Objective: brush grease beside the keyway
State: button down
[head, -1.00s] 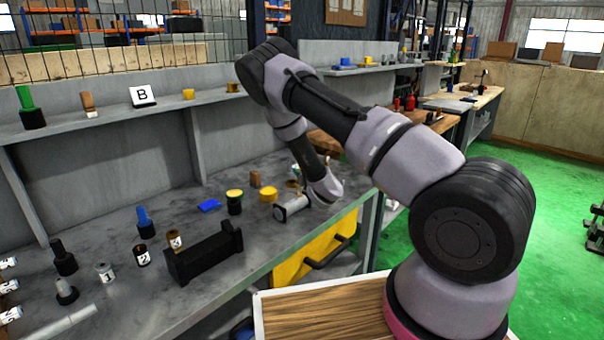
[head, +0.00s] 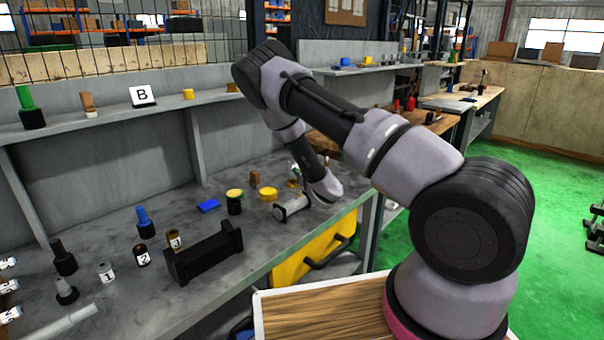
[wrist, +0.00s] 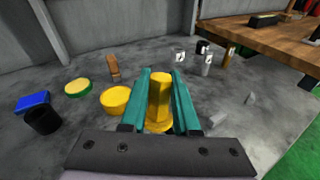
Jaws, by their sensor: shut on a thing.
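My gripper (wrist: 161,75) has teal fingers shut on an upright yellow handle-like piece (wrist: 160,98) with a wider yellow base, low over the grey bench. Whether that base touches the bench is unclear. In the head view my arm hides most of the fingers and the held piece. A round yellow lid-like piece (wrist: 116,100) lies just left of the fingers; it also shows in the head view (head: 268,194). A black holder with raised ends (head: 204,257) stands toward the bench's front edge. A pale rod (head: 66,324) lies at lower left. I can make out no keyway or grease.
Numbered cups (head: 142,256) and dark pegs (head: 63,258) are farther left. Small pale parts (wrist: 207,65) lie right of the fingers.

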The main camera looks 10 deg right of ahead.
jog(key=shift+w+a, duration=0.1)
jog(key=shift+a, duration=0.05)
jog(key=shift+s+d, duration=0.4)
jog(key=shift+s, duration=0.1)
jog(key=shift+w+a, duration=0.2)
jog(key=shift+w, duration=0.05)
dwell(0.3)
jog(key=shift+r, duration=3)
